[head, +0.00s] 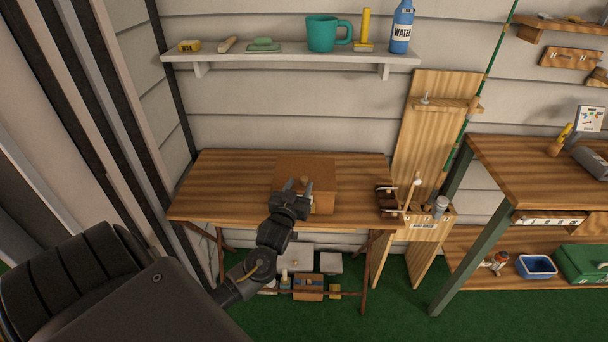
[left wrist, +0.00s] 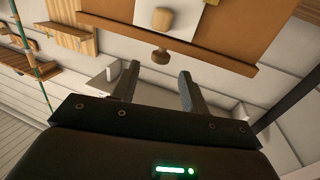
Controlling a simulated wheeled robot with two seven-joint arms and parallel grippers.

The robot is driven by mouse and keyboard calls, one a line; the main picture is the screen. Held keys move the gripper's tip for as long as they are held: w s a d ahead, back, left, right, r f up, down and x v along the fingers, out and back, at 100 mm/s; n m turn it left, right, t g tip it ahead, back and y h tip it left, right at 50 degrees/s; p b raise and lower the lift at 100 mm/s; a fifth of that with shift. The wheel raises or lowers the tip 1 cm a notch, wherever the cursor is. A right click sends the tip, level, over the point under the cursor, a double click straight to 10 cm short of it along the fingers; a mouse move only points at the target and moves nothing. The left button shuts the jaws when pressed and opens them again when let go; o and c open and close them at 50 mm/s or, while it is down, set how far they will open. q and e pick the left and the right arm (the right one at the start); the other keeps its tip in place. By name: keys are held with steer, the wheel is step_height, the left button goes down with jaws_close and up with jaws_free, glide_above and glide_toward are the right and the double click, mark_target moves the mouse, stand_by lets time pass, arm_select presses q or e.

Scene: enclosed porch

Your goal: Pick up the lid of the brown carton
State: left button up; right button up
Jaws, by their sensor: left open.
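The brown carton (head: 322,199) stands on the wooden table, its lid (head: 308,164) on top. A small light knob (head: 304,180) shows at the carton, close to my fingertips. My left gripper (head: 296,185) is open at the carton's front, partly covering it. In the left wrist view, the carton's brown surface (left wrist: 112,8) fills the top. A rounded wooden knob (left wrist: 161,55) lies just beyond the gap between my open fingers (left wrist: 158,74), with nothing clasped. A second wooden piece (left wrist: 161,20) shows against a white patch. My right gripper is not in view.
The table (head: 232,180) is bare left of the carton. A dark rack (head: 390,201) sits at its right end. Several boxes lie beneath the table.

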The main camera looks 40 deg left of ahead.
mark_target(304, 178)
arm_select(q)
steer(key=p+x, duration=0.1)
steer(key=x, duration=0.3)
steer(key=shift+f, duration=0.1)
steer(key=shift+w+a+f, duration=0.1)
steer(key=shift+w+a, duration=0.05)
steer(key=shift+w, duration=0.25)
steer(key=shift+c, duration=0.6)
jaws_close()
steer(key=shift+r, duration=0.55)
steer(key=s+d+r+b, duration=0.2)
steer(key=s+d+r, duration=0.5)
steer(key=s+r, duration=0.5)
